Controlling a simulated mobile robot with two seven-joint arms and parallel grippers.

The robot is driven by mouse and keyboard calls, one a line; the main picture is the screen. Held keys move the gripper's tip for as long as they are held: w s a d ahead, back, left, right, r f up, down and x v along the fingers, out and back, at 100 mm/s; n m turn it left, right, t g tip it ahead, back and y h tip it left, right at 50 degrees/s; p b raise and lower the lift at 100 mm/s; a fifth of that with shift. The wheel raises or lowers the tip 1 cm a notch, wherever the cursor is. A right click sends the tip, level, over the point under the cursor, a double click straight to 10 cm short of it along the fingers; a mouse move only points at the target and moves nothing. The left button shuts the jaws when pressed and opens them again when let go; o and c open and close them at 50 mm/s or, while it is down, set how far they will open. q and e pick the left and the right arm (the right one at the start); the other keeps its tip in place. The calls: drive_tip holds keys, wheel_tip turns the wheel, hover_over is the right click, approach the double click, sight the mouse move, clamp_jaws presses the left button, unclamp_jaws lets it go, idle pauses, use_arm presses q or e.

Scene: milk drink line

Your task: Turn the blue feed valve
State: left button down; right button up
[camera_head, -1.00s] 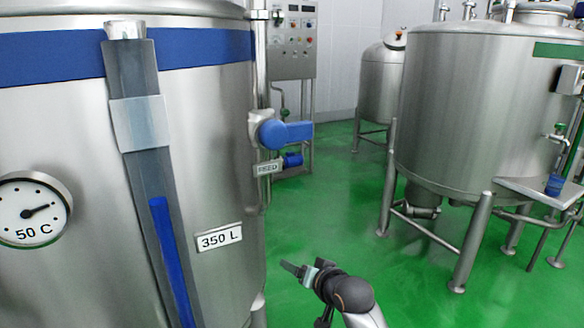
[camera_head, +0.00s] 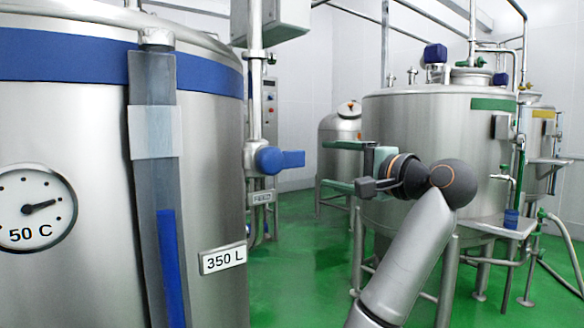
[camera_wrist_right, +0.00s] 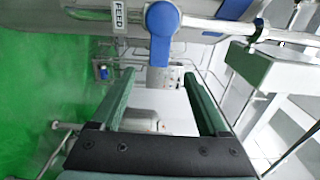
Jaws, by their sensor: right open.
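The blue feed valve (camera_head: 276,160) has a blue hub and a blue handle pointing right. It sits on a vertical steel pipe beside the large tank, above a FEED label (camera_head: 261,198). In the right wrist view the valve (camera_wrist_right: 162,30) lies at the top, ahead of the fingers, its handle pointing down the picture between them. My right gripper (camera_head: 347,168) is open and empty, to the right of the handle in the head view. Its two green fingers also show in the right wrist view (camera_wrist_right: 160,95), apart and not touching the valve. My left gripper is not in view.
The large steel tank (camera_head: 215,120) with a 350 L label, dial and level gauge stands at the left. A green-marked tank (camera_head: 410,115) stands behind my right arm. A grey box (camera_head: 270,18) hangs above the valve. Green floor (camera_head: 300,285) is open between the tanks.

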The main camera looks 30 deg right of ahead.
sight(297, 160)
drive_tip(key=w, duration=0.8)
drive_tip(key=w+a, duration=0.1)
drive_tip(key=w, duration=0.3)
drive_tip(key=shift+w, duration=0.1)
clamp_jaws()
idle(1.0)
